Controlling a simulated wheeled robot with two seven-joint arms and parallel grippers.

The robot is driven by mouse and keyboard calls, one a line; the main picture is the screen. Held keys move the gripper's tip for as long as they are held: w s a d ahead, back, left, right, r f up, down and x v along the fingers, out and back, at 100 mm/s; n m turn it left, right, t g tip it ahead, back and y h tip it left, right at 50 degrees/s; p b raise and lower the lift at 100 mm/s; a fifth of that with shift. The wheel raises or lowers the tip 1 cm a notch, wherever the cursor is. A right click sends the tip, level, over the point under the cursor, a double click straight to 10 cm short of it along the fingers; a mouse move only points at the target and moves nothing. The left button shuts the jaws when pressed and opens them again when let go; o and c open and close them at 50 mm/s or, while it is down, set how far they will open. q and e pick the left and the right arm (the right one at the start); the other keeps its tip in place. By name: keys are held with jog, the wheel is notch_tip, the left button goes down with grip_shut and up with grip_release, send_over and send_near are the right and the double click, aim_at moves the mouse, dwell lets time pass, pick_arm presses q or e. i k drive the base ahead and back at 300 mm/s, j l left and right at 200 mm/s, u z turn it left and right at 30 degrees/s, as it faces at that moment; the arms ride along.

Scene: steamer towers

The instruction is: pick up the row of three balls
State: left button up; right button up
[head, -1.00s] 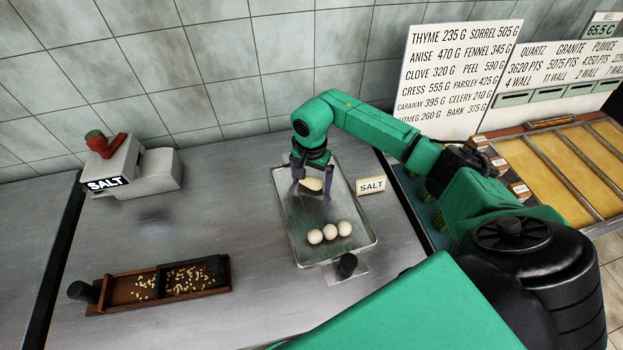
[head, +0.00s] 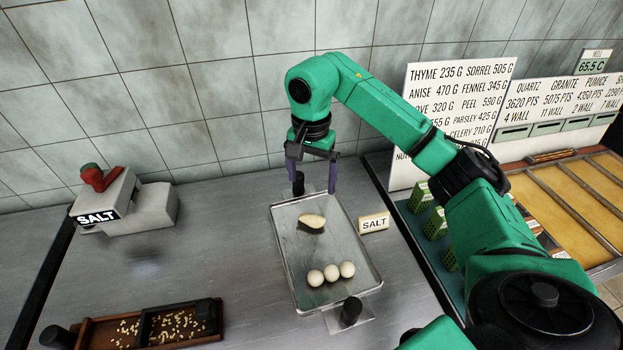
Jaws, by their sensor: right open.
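A row of three pale round balls (head: 331,273) lies side by side near the front end of a metal tray (head: 290,240) in the head view. An oval pale piece (head: 312,221) lies on a dark patch toward the back of the same tray. My right gripper (head: 311,188) is open and empty above the tray's back edge, its fingers pointing down, clear of the balls and the oval piece. My left gripper is not in view.
A grey SALT machine (head: 127,203) with a red handle stands left. A wooden box of small bits (head: 136,328) lies front left. Green baskets (head: 433,223) stand to the right. Counter left of the tray is clear.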

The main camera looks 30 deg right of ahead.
aim_at(331, 274)
jog(key=k, duration=2)
